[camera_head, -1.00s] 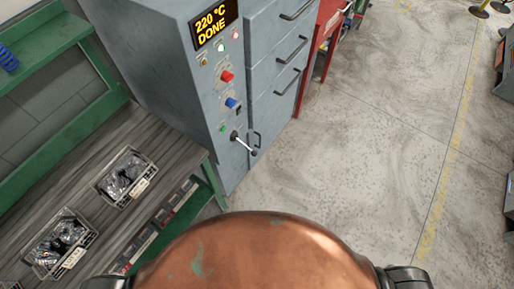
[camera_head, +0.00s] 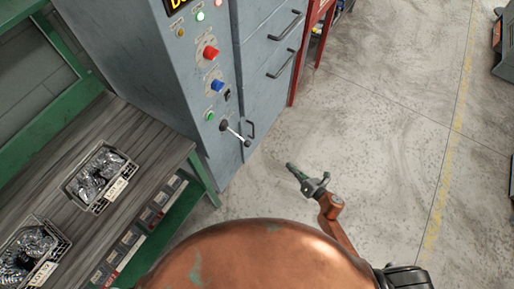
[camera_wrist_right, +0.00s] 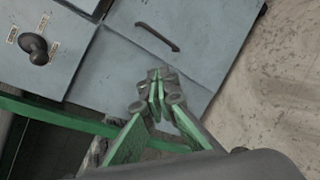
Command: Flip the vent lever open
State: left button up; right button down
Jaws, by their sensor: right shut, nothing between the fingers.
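The vent lever (camera_head: 235,134) is on the lower front of the grey cabinet. It has a dark pivot, a pale shaft and a dark knob, and slants down to the right in the head view. In the right wrist view the lever (camera_wrist_right: 38,52) is at the upper left, seen nearly end-on, with small labels around it. My right gripper (camera_head: 291,168) is shut and empty, out over the floor to the right of the lever and apart from it. In the wrist view its green fingers (camera_wrist_right: 157,88) meet in front of a cabinet panel. My left gripper is not in view.
The grey cabinet (camera_head: 130,60) carries a red knob (camera_head: 210,52), a blue knob (camera_head: 217,86) and a green button (camera_head: 210,115) above the lever. A bench with bins (camera_head: 98,205) is at left. Floor (camera_head: 390,150) is clear at right.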

aim_at(240, 138)
pick_arm(q)
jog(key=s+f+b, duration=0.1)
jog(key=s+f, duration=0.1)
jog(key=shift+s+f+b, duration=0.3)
jog(key=shift+b, duration=0.05)
pick_arm(e)
jog(key=w+a+r+n+g+y, duration=0.1)
jog(key=w+a+r+n+y, duration=0.1)
jog(key=a+r+n, duration=0.3)
jog(key=w+a+r+n+g+y, duration=0.1)
jog(key=a+r+n, duration=0.5)
jog(key=a, duration=0.6)
jog(key=shift+w+r+n+y, duration=0.3)
jog(key=shift+w+n+y, duration=0.6)
jog(key=shift+w+n, duration=0.15)
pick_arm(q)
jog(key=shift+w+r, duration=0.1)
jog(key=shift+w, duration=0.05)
